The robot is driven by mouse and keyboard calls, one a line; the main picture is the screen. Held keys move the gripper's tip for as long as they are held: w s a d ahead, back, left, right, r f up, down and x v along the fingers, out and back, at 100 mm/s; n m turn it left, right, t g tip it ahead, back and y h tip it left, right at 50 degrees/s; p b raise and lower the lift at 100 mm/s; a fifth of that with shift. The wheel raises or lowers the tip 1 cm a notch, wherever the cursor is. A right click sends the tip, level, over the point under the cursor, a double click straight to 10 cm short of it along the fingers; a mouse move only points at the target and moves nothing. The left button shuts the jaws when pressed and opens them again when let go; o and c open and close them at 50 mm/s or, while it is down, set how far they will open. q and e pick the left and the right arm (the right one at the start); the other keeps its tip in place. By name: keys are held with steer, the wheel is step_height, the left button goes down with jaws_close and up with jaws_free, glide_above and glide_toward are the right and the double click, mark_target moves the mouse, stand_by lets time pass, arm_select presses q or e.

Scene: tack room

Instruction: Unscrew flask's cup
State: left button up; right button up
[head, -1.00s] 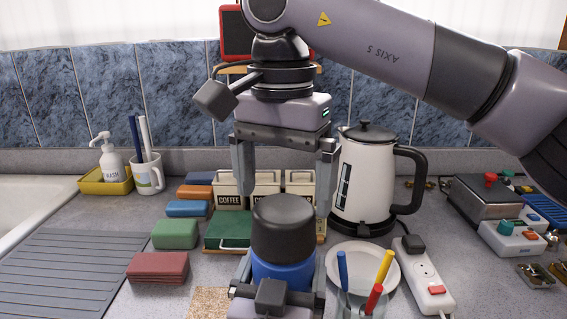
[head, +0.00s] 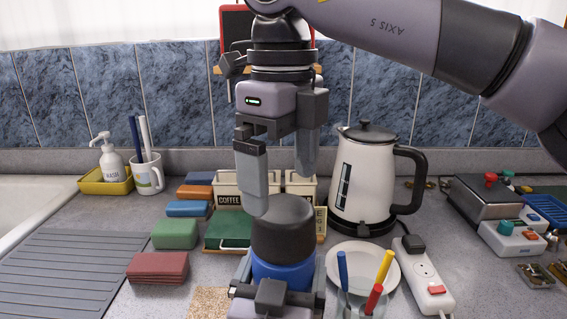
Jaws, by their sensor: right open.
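The flask has a blue body (head: 283,273) and a dark grey cup (head: 282,228) on its top, and it stands upright at the front middle. My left gripper (head: 280,280) is low at the flask, its jaws on either side of the blue body and seemingly shut on it. My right gripper (head: 282,193) is open and empty above the cup, pointing down. Its nearer fingertip overlaps the cup's upper left edge in the picture; I cannot tell whether it touches. The cup's seam with the body is partly visible.
A white kettle (head: 364,184) stands behind right. A plate (head: 389,255), a glass with coloured pens (head: 362,301) and a power strip (head: 428,281) are to the right. Canisters (head: 228,186) and a green box (head: 224,228) are behind. Coloured blocks (head: 158,267) lie left.

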mark_target(284, 207)
steer(key=m, duration=0.6)
steer(key=shift+r+m, duration=0.3)
steer(key=shift+f, duration=4)
steer(key=shift+c, duration=0.3)
steer(key=c, duration=0.8)
steer(key=n, duration=0.6)
steer(key=shift+r, duration=0.2)
steer(key=shift+r, duration=0.95)
